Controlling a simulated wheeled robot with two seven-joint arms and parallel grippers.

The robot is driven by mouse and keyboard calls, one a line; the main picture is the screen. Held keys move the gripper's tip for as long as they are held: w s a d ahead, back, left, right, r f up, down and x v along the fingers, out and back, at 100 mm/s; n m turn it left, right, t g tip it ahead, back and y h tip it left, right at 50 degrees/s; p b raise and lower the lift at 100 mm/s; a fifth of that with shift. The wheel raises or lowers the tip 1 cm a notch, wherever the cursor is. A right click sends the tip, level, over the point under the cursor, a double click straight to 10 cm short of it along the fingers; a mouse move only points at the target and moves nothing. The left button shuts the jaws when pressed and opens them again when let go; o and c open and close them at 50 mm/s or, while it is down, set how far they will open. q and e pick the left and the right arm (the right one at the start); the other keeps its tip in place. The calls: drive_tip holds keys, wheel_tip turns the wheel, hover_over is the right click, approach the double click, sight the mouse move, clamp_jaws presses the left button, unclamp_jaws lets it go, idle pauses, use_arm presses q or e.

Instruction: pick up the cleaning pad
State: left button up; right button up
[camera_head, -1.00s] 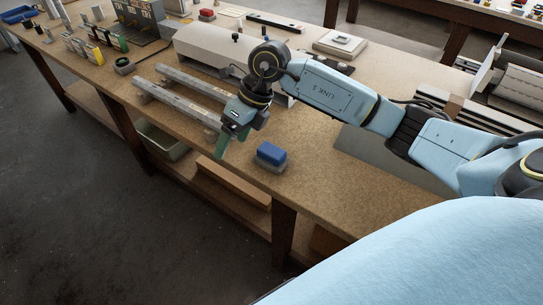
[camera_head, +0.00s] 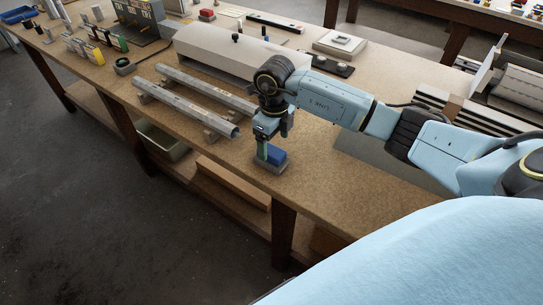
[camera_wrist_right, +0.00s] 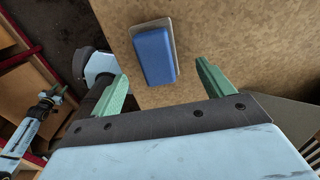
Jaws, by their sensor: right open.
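The cleaning pad (camera_head: 277,157) is a blue block on a grey base, lying near the front edge of the bench. In the right wrist view the pad (camera_wrist_right: 154,57) lies ahead of the fingertips, roughly between their lines. My right gripper (camera_head: 266,153) points down just above and beside the pad, hiding part of it in the head view. In the right wrist view its two green fingers (camera_wrist_right: 160,80) are apart with nothing between them.
Two metal profiles (camera_head: 205,100) rest on blocks left of my right gripper. A long grey-white housing (camera_head: 215,50) stands behind them. The bench top (camera_head: 340,175) right of the pad is clear. The bench's front edge is close to the pad.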

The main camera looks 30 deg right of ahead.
sight(272, 150)
drive_tip(key=f, duration=0.4)
drive_tip(key=shift+w+a+f, duration=0.2)
drive_tip(key=shift+a+f, duration=0.1)
drive_tip(key=c, duration=1.1)
drive_tip(key=shift+r, duration=0.1)
wheel_tip(272, 150, up, 10)
drive_tip(key=shift+f, duration=0.1)
